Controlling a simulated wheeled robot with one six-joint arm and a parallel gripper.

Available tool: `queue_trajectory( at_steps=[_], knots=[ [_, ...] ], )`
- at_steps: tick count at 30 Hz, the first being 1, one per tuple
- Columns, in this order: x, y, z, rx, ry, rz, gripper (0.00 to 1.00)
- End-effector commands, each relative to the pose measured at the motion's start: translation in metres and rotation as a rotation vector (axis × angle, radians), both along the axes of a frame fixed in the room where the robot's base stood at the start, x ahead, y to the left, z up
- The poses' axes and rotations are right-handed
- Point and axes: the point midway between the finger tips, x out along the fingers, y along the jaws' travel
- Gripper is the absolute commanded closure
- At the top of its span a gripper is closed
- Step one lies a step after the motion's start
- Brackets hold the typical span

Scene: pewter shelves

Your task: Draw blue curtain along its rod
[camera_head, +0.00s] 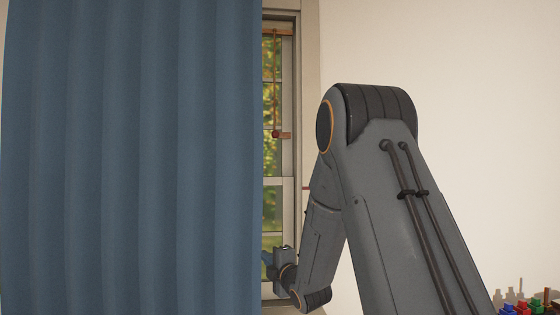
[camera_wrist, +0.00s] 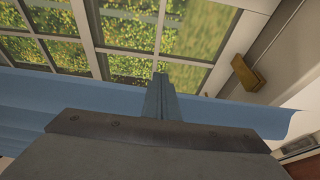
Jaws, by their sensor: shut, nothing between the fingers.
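The blue curtain (camera_head: 130,150) hangs in soft vertical folds and fills the left half of the head view. Its straight right edge stops partway across the window. In the wrist view the curtain (camera_wrist: 232,114) runs as a blue band behind and to both sides of my gripper (camera_wrist: 160,82). The fingers are shut together with nothing between them and overlap the band, their tips against the window. In the head view my gripper (camera_head: 268,260) is low beside the curtain's right edge; whether it touches the cloth I cannot tell. The rod is not visible.
The window (camera_head: 272,200) shows as a narrow strip right of the curtain, with a thin hanging piece (camera_head: 276,85) in front. A brass-coloured fitting (camera_wrist: 246,72) is near the frame. Bare wall (camera_head: 470,120) lies right; several colourful small items (camera_head: 528,305) sit bottom right.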

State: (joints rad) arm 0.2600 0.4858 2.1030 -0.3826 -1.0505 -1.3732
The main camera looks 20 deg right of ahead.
Motion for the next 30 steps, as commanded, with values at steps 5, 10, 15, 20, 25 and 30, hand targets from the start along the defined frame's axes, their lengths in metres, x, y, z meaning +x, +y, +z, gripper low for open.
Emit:
queue_trajectory(
  at_steps=[5,10,15,20,25,30],
  knots=[
    [0.008,0.027,-0.001,-0.001,-0.001,0.004,1.0],
    [0.014,0.05,-0.001,-0.001,-0.002,0.004,1.0],
    [0.018,0.062,-0.001,0.0,0.0,0.001,1.0],
    [0.018,0.063,0.0,0.0,0.0,0.0,1.0],
    [0.018,0.064,0.0,0.0,0.0,0.0,1.0],
    [0.024,0.082,-0.001,-0.001,-0.002,0.003,1.0]
  ],
)
